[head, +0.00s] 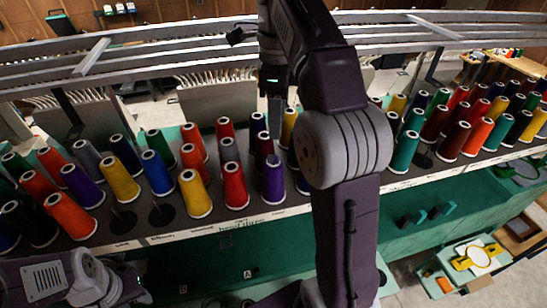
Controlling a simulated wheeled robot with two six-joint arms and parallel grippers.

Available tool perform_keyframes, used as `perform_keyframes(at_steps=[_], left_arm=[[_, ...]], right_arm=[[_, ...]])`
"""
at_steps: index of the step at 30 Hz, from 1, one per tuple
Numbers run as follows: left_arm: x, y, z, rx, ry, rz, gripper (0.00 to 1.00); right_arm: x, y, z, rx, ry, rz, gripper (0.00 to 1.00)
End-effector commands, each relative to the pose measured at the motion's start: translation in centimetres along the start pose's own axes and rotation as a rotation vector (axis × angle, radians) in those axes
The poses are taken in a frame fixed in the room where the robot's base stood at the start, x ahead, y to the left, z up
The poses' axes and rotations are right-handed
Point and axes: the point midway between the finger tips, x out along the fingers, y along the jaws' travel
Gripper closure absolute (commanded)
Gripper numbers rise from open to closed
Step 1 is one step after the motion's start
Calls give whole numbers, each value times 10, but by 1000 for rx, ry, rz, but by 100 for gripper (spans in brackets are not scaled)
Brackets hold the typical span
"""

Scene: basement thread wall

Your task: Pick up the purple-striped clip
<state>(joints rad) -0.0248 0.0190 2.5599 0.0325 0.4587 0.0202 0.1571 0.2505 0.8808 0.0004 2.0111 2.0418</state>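I cannot make out a purple-striped clip in the head view. Small dark pieces (407,218) lie on the green lower shelf right of my arm, too small to tell what they are. My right gripper (275,135) points down among the thread cones, behind a purple cone (273,182). Its fingers overlap in this view, so I cannot tell whether they are open or hold anything. My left arm shows at the lower left; its gripper end (138,292) is dark and partly cut off, and its state is unclear.
Rows of colored thread cones stand on the dark rack (190,222), close around my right gripper. Pale rails (150,50) run behind them. The green lower shelf (220,262) is mostly bare around markers A and B. A green tray (462,262) with a yellow hoop sits at lower right.

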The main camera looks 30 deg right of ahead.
Motion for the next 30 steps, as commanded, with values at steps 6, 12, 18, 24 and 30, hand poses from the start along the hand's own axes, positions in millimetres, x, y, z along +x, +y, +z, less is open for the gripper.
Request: perform_keyframes(at_steps=[6, 12, 18, 24, 30], left_arm=[[32, -1, 4, 0, 0, 0, 64], [33, -1, 4, 0, 0, 0, 64], [41, -1, 4, 0, 0, 0, 64], [43, -1, 4, 0, 0, 0, 64], [42, -1, 4, 0, 0, 0, 64]], right_arm=[[35, 1, 0, -3, 1, 1, 60], [43, 2, 1, -4, 1, 1, 60], [75, 7, 6, -5, 1, 2, 60], [90, 6, 6, -4, 0, -1, 60], [90, 6, 6, -4, 0, -1, 68]])
